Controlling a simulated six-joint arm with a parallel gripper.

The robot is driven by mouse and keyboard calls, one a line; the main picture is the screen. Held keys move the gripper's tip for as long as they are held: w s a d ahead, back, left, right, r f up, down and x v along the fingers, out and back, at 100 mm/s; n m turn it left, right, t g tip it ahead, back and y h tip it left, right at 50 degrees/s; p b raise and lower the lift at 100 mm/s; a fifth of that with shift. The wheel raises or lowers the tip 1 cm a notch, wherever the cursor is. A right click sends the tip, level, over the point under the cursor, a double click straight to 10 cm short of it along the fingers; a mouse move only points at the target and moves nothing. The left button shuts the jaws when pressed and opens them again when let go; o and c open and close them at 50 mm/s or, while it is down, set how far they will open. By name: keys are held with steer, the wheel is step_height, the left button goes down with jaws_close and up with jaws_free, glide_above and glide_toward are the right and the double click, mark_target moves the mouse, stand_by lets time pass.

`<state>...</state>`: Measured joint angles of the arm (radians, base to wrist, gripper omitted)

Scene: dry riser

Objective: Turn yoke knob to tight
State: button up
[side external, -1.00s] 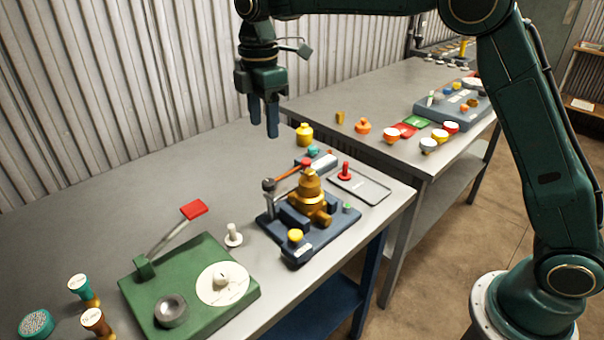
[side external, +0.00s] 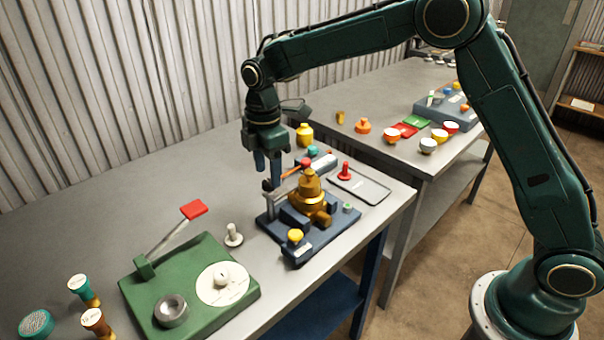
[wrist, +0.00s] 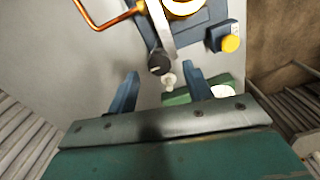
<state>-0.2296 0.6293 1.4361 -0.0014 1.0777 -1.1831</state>
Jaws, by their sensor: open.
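The blue clamp fixture (side external: 318,240) holds a brass valve body (side external: 312,200) on the near table. The dark round yoke knob (wrist: 158,63) with a pale mark on its face is at the fixture's left end. In the side view it is mostly hidden by my fingers. My gripper (side external: 268,178) points down over that end of the fixture with its fingers apart. In the wrist view my gripper (wrist: 163,78) is open and empty, and the knob shows just ahead of the gap between the fingertips. I cannot tell whether a finger touches it.
An orange-red handle rod (wrist: 105,22) lies close to the knob. A yellow button (wrist: 230,43) is on the fixture's corner. A green panel (side external: 190,285) with a red-tipped lever (side external: 193,210) and a white peg (side external: 233,235) stand to the left.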

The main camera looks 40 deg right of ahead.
mark_target(269, 187)
steer(key=shift+f, duration=1.2)
steer(key=c, duration=1)
